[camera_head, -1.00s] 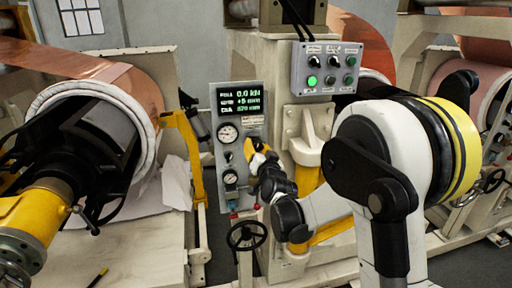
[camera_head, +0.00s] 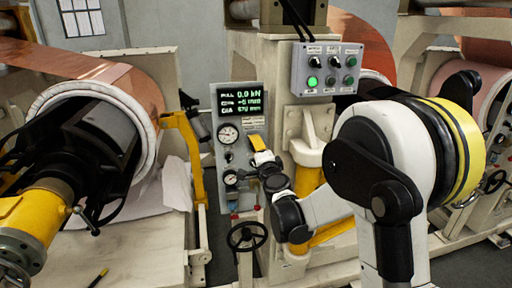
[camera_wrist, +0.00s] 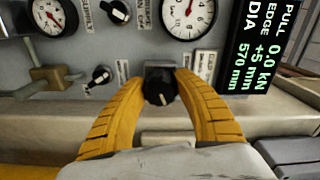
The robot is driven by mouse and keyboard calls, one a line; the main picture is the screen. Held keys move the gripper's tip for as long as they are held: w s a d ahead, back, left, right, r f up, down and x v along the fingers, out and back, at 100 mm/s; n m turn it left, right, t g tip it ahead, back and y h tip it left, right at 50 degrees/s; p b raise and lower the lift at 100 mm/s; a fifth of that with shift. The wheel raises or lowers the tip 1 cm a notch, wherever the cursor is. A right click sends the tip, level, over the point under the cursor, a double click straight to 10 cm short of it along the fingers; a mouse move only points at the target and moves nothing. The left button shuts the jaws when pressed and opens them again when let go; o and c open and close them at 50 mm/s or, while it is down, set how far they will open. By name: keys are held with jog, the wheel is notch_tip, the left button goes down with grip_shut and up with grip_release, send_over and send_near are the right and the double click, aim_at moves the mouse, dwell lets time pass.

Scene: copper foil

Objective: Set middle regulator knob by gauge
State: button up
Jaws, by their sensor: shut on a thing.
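The grey panel (camera_head: 212,157) stands upright left of my arm. In the wrist view my gripper (camera_wrist: 160,82) has its yellow fingers on both sides of a black knob (camera_wrist: 158,90) with a white mark, shut on it. The large gauge (camera_wrist: 188,14) with a red needle is above that knob. A smaller gauge (camera_wrist: 50,15) is at the top left. Two other black knobs, one between the gauges (camera_wrist: 116,12) and one lower (camera_wrist: 101,75), are free. In the head view my gripper (camera_head: 256,143) is at the panel's right side, and its fingertips are hard to make out.
The lit display (camera_wrist: 258,48) is close to the right finger and reads 0.0 kN, +5 mm, 570 mm. A button box (camera_head: 327,69) is above my arm. A black handwheel (camera_head: 247,236) stands below the panel. A copper roll (camera_head: 140,90) is at left.

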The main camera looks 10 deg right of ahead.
jog(key=m, duration=0.4)
jog(key=shift+m, duration=0.3)
jog(key=m, duration=0.3)
jog(key=shift+r+m, duration=0.1)
jog(key=shift+m, duration=0.3)
jog(key=m, duration=0.4)
jog(key=shift+w+m, duration=0.1)
jog(key=shift+m, duration=1.6)
jog(key=o, duration=1.2)
